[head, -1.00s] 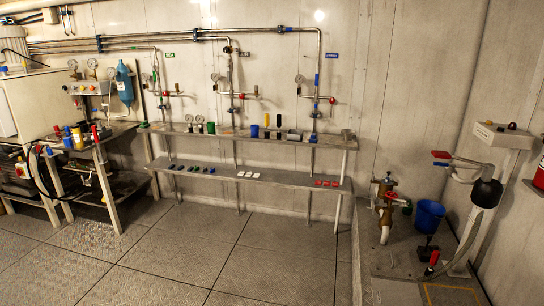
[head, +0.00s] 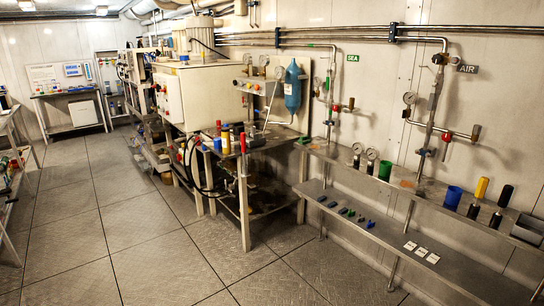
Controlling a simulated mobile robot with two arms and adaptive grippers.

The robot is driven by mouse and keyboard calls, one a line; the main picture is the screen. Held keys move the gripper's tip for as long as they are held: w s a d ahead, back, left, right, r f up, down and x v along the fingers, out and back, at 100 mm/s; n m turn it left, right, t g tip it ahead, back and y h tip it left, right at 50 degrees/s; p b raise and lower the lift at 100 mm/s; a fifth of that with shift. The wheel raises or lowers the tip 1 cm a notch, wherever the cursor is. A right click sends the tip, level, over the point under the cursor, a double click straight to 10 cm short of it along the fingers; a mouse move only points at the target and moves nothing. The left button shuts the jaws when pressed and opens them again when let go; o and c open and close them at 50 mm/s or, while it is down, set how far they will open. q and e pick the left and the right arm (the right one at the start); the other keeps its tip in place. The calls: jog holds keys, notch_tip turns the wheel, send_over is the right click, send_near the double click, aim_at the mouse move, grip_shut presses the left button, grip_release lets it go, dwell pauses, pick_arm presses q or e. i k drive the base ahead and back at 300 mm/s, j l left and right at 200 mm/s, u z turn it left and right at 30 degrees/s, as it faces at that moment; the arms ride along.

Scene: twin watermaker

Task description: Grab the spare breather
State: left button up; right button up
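I cannot tell which thing in the head view is the spare breather. Small parts stand on the upper wall shelf (head: 325,151) at the right: gauges (head: 372,155), a green cup (head: 385,171), a blue cup (head: 453,198), a yellow cylinder (head: 481,188) and black cylinders (head: 505,195). The lower shelf (head: 390,232) holds small green and blue pieces (head: 345,212) and white cards (head: 421,252). Small blue, yellow and red items (head: 225,142) stand on a metal workbench (head: 268,140) in the middle. Neither of my grippers is in view.
A white cabinet (head: 207,95) stands behind the workbench. A blue cylinder (head: 292,87) hangs on the wall beside pipes with valves. A small table (head: 70,94) is at the far end, and racks edge the left. The plated floor (head: 130,220) between is clear.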

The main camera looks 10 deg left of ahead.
aim_at(216, 142)
jog(key=i+j+u, duration=0.35)
jog(key=i, duration=0.35)
jog(key=i+u, duration=0.4)
jog(key=i, duration=0.3)
jog(key=i+l+u, duration=0.1)
jog(key=i+u, duration=0.25)
jog(key=i, duration=0.4)
